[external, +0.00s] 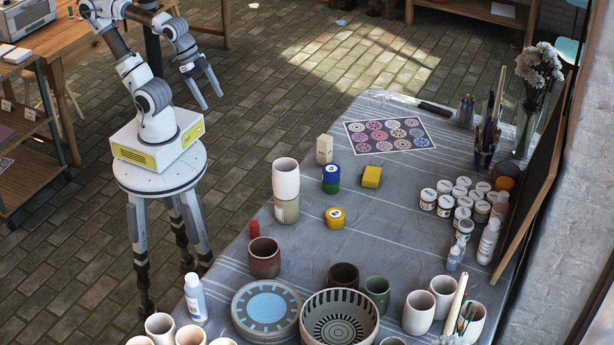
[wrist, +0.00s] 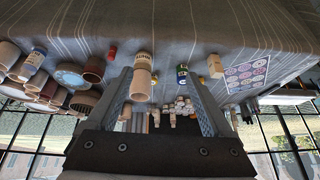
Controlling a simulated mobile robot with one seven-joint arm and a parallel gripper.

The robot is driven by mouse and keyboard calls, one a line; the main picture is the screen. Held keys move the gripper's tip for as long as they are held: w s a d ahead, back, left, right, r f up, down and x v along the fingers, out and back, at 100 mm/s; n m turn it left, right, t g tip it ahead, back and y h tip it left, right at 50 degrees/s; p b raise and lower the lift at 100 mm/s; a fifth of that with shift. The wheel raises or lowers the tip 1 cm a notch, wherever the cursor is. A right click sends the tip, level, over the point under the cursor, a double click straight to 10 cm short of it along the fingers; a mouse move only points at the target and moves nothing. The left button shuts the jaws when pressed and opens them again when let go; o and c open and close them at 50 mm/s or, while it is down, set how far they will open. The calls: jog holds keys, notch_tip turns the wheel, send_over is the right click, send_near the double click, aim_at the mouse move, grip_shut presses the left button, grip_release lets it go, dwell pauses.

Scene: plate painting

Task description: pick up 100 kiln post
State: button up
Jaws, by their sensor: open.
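A small pale beige upright block (external: 324,149), which looks like the kiln post, stands on the grey cloth-covered table, left of the patterned sheet; any number on it is too small to read. In the wrist view, which is upside down, the beige block (wrist: 215,66) shows just right of the right finger's tip. My gripper (external: 212,100) is open and empty, in the air left of the table and well apart from the block. Its two spread fingers also show in the wrist view (wrist: 159,76).
A blue-green jar (external: 331,179) stands close in front of the block, and a tall white-and-beige stack (external: 286,181) stands to its left. A yellow sponge-like block (external: 371,177) and yellow jar (external: 335,218) lie nearby. Bowls and cups crowd the front; paint pots crowd the right.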

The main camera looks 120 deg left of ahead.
jog(key=w+a+f+m+g+y+b, duration=0.2)
jog(key=w+a+f+m+g+y, duration=0.3)
jog(key=a, duration=0.6)
jog(key=m+t+y+b, duration=0.1)
jog(key=m+y+b, duration=0.3)
jog(key=m+y, duration=0.95)
send_over(329, 137)
jog(key=s+d, duration=0.1)
jog(key=shift+h, duration=0.45)
jog(key=f, duration=1.1)
jog(key=shift+s+f, duration=0.2)
jog(key=shift+f, duration=0.1)
jog(key=shift+w+f+m, duration=0.2)
jog(key=shift+m, duration=0.05)
jog(key=shift+f, duration=1.5)
notch_tip(329, 137, down, 4)
jog(key=shift+f+b, duration=0.1)
jog(key=shift+b, duration=0.85)
jog(key=a, duration=0.3)
jog(key=shift+w, duration=0.15)
jog(key=shift+r, duration=0.25)
grip_shut()
